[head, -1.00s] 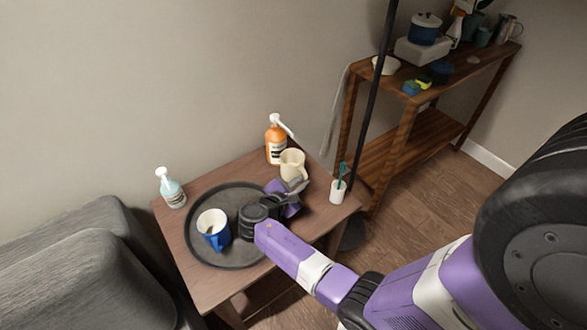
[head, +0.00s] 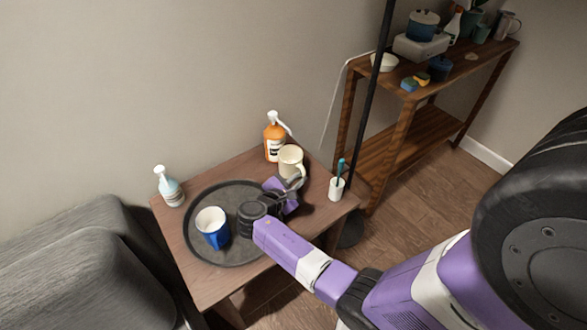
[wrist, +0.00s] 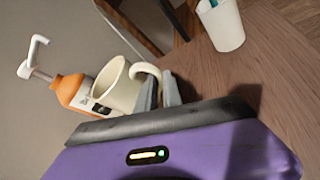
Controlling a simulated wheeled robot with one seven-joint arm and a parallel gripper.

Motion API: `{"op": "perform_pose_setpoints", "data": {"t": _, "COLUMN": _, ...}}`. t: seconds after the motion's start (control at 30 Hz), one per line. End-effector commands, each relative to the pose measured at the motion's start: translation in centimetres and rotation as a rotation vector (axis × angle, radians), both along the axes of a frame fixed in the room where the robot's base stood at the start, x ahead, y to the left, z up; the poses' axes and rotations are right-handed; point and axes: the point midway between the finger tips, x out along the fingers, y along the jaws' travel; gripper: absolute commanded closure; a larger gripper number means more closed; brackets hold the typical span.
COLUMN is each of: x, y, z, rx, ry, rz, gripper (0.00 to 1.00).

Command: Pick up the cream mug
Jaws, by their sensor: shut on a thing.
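The cream mug (head: 290,158) stands at the back of the small wooden table, in front of the orange pump bottle. In the wrist view the mug (wrist: 118,88) appears tilted by the camera angle, with its handle toward my gripper. My gripper (head: 297,184) reaches over the tray to the mug's near side. In the wrist view my gripper (wrist: 160,92) has its two grey fingers close together at the mug's handle, shut on it. The fingers partly hide the handle. I cannot tell whether the mug's base is off the table.
An orange pump bottle (head: 274,140) stands right behind the mug. A white cup with a teal brush (head: 336,188) is to the right. A round dark tray (head: 195,240) holds a blue and white cup (head: 212,228). A clear pump bottle (head: 168,187) stands at the left.

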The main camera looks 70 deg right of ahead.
Motion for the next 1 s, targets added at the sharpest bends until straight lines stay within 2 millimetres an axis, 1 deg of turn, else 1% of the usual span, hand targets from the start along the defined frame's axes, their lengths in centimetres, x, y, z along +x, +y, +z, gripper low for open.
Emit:
{"op": "perform_pose_setpoints", "data": {"t": 0.37, "x": 0.0, "y": 0.0, "z": 0.7, "rx": -0.001, "ry": 0.0, "rz": 0.0, "gripper": 1.0}}
{"op": "perform_pose_setpoints", "data": {"t": 0.57, "x": 0.0, "y": 0.0, "z": 2.0, "rx": -0.001, "ry": -0.001, "rz": -0.001, "gripper": 1.0}}
{"op": "perform_pose_setpoints", "data": {"t": 0.77, "x": 0.0, "y": 0.0, "z": 3.9, "rx": -0.001, "ry": -0.002, "rz": 0.0, "gripper": 1.0}}
{"op": "perform_pose_setpoints", "data": {"t": 0.8, "x": 0.2, "y": 0.6, "z": 3.6, "rx": 0.0, "ry": 0.0, "rz": 0.002, "gripper": 1.0}}
{"op": "perform_pose_setpoints", "data": {"t": 1.0, "x": 0.5, "y": 2.9, "z": 3.5, "rx": 0.0, "ry": 0.0, "rz": 0.002, "gripper": 1.0}}
